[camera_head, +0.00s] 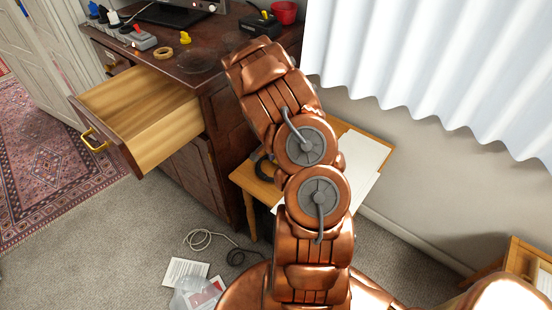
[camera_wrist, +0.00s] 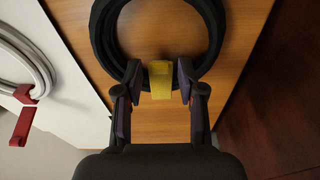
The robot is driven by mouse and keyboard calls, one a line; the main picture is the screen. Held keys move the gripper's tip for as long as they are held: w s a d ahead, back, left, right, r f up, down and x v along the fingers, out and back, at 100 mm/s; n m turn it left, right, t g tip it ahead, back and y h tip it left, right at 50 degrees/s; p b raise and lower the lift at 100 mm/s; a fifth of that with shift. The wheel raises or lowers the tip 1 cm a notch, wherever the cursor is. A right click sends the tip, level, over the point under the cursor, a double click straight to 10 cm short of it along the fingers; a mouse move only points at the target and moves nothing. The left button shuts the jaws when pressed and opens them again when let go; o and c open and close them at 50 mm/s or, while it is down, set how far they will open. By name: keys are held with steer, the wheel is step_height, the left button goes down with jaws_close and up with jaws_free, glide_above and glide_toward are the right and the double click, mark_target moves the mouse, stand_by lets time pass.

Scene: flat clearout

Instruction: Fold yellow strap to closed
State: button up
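The yellow strap (camera_wrist: 160,80) sits at the near side of a black cable coil (camera_wrist: 106,50) on a wooden surface in the wrist view. A flap of it hangs from the coil towards me. My gripper (camera_wrist: 159,82) is open, one dark finger on each side of the strap, with a small gap on both sides. In the head view a bit of the black coil (camera_head: 264,168) shows on the small wooden table (camera_head: 245,182). My arm hides the gripper and the strap there.
A white cable coil (camera_wrist: 22,62) with a red strap (camera_wrist: 24,122) lies left in the wrist view, over a white sheet (camera_wrist: 75,110). A drawer (camera_head: 140,110) stands open from the dark desk (camera_head: 215,90). Loose cable and papers (camera_head: 186,272) lie on the carpet.

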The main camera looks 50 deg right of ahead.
steer(key=shift+o, duration=0.8)
steer(key=shift+r, duration=0.15)
step_height(320, 180, up, 12)
steer(key=a, duration=0.1)
steer(key=shift+a+f, duration=0.2)
steer(key=shift+a, duration=0.1)
